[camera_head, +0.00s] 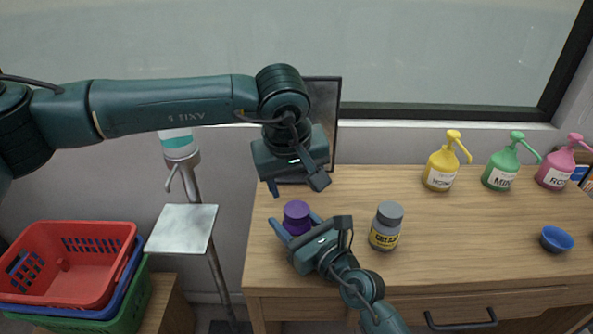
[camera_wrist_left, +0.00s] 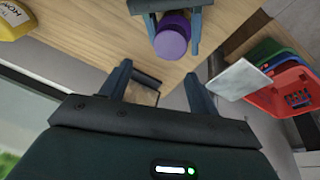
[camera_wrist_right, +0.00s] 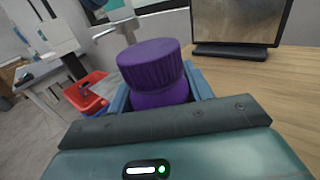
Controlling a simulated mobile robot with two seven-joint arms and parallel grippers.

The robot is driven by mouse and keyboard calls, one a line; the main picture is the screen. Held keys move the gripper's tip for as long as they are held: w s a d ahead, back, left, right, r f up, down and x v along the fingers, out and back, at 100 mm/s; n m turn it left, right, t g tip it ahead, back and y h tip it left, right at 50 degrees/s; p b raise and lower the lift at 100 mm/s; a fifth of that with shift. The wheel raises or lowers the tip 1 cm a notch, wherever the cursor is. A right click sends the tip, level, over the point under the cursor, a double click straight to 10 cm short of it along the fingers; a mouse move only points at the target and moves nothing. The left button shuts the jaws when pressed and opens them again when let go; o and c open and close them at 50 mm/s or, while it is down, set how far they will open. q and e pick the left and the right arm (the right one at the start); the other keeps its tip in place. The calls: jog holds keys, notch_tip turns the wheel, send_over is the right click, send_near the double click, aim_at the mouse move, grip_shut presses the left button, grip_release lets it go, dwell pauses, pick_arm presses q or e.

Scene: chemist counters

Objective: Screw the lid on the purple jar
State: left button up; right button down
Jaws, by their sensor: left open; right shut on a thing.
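The purple jar (camera_head: 296,222) stands upright near the left edge of the wooden counter. Its purple lid (camera_wrist_right: 149,62) sits on top of it in the right wrist view; I cannot tell how tight it is. My right gripper (camera_head: 293,229) is shut around the jar's body, below the lid. My left gripper (camera_head: 296,189) is open and empty, above the jar and pointing down. In the left wrist view the jar and lid (camera_wrist_left: 171,40) show beyond the left gripper's open fingers (camera_wrist_left: 158,80), apart from them.
A grey jar with a yellow label (camera_head: 386,227) stands right of my right gripper. Yellow (camera_head: 440,168), green (camera_head: 502,167) and pink (camera_head: 556,169) pump bottles line the back, with a blue bowl (camera_head: 556,239) at right. Red basket (camera_head: 68,262) and metal plate (camera_head: 182,229) are left of the counter.

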aim_at(297, 208)
pick_arm(q)
jog(key=n, duration=0.7)
jog(key=shift+w+r+n+g, duration=0.25)
jog(key=shift+r+n+g, duration=0.15)
jog(key=n, duration=0.4)
jog(key=shift+r+n+g+y, duration=0.2)
jog(key=shift+n+g+y, duration=0.1)
jog(key=shift+g+y, duration=0.1)
jog(key=n, duration=0.4)
jog(key=n+g, duration=0.1)
jog(key=n, duration=0.1)
jog(key=shift+s+d+r+n, duration=0.1)
jog(key=shift+r+n, duration=0.2)
jog(key=shift+n, duration=0.1)
jog(key=n, duration=0.3)
jog(key=n+g, duration=0.1)
jog(key=n, duration=0.1)
jog(key=shift+s+r, duration=0.2)
jog(key=shift+r, duration=0.05)
jog(key=shift+f, duration=4.05)
jog(key=c, duration=1)
jog(key=o, duration=1.2)
jog(key=shift+c, duration=0.2)
